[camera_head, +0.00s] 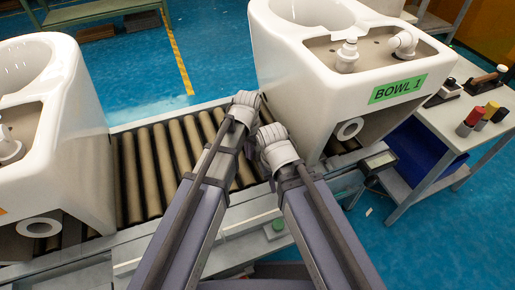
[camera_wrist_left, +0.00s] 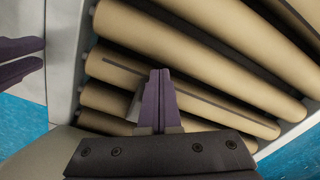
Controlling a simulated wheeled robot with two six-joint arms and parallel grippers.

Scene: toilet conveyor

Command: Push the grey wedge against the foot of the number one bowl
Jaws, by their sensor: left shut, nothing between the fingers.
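The white number one bowl (camera_head: 300,80), with a green BOWL 1 label (camera_head: 397,89), stands on the conveyor at upper right in the head view. My left gripper is beside its left side; its wrist hides the fingers there. In the left wrist view my left gripper (camera_wrist_left: 159,78) is shut and empty, low over the tan rollers. A small pale grey piece (camera_wrist_left: 134,107), perhaps the grey wedge, shows just left of its fingers; whether they touch I cannot tell. My right gripper's purple fingers (camera_wrist_left: 24,59) show at the left edge; how far apart they are is unclear.
A second white bowl (camera_head: 75,130) stands at the left on the conveyor (camera_head: 155,165). Bare rollers lie between the bowls. A side table (camera_head: 455,120) with red and yellow-topped items is at the right. A blue bin (camera_head: 415,150) is under it.

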